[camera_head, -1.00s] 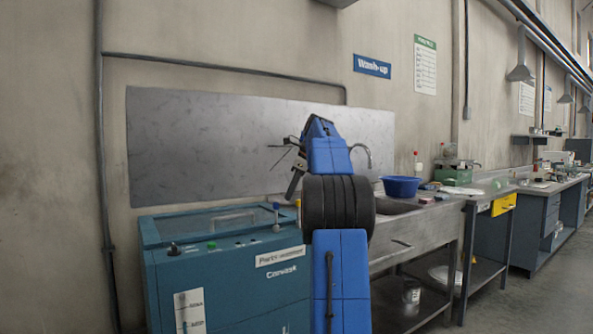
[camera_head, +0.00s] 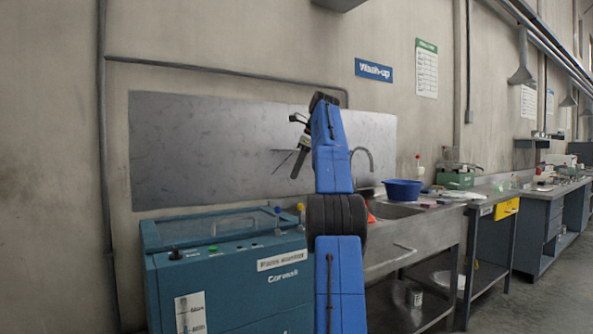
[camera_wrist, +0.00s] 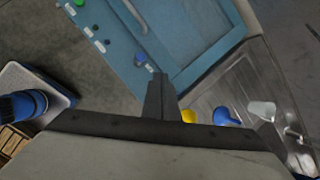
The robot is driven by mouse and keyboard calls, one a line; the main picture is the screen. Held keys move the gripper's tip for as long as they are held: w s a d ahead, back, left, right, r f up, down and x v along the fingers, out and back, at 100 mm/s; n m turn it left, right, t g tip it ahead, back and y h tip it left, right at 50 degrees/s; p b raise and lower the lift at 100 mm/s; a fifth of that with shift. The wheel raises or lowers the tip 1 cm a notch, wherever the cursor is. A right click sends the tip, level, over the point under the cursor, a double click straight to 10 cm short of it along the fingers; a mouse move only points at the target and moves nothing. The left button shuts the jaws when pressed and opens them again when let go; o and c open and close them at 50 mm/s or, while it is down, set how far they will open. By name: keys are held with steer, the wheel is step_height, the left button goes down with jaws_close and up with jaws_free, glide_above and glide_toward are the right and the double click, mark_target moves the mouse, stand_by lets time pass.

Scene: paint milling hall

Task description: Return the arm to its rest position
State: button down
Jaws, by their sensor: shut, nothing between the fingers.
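My blue arm rises in front of the wash-up sink in the head view, with its upper links nearly upright. My gripper is small and partly hidden there, at the upper left of the arm, in front of the grey metal splash panel (camera_head: 220,150). In the wrist view my gripper (camera_wrist: 161,80) is shut, its dark fingers together with nothing between them. It hangs above the area between the teal parts washer (camera_wrist: 185,40) and the steel sink (camera_wrist: 235,85), apart from both.
The teal parts washer (camera_head: 225,275) stands left of my arm, with knobs on its top. The steel sink bench (camera_head: 395,250) is on the right, holding a blue bowl (camera_head: 403,190). A bench with a yellow drawer (camera_head: 506,209) stands farther right. Open floor lies at the lower right.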

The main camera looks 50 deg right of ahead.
steer(key=shift+r, duration=0.35)
steer(key=s+a+f+n, duration=0.3)
steer(key=a+n, duration=0.2)
steer(key=a, duration=0.6)
steer(key=s+a+f+n, duration=0.2)
steer(key=a+f+n, duration=0.15)
steer(key=a, duration=0.75)
steer(key=s+a+f+n, duration=0.3)
steer(key=a+n, duration=0.2)
steer(key=a, duration=0.6)
steer(key=s+a+f+n, duration=0.5)
steer(key=s+f, duration=0.3)
steer(key=f, duration=0.2)
steer(key=s+a+f+n, duration=0.5)
steer(key=s+f, duration=0.4)
steer(key=f, duration=0.1)
steer(key=s+a+f+n+h, duration=0.1)
steer(key=s+a+f+n, duration=0.4)
steer(key=s+f, duration=0.4)
steer(key=shift+s+a+f+n+g, duration=0.15)
steer(key=shift+a+f+n+g, duration=0.2)
steer(key=shift+f, duration=0.5)
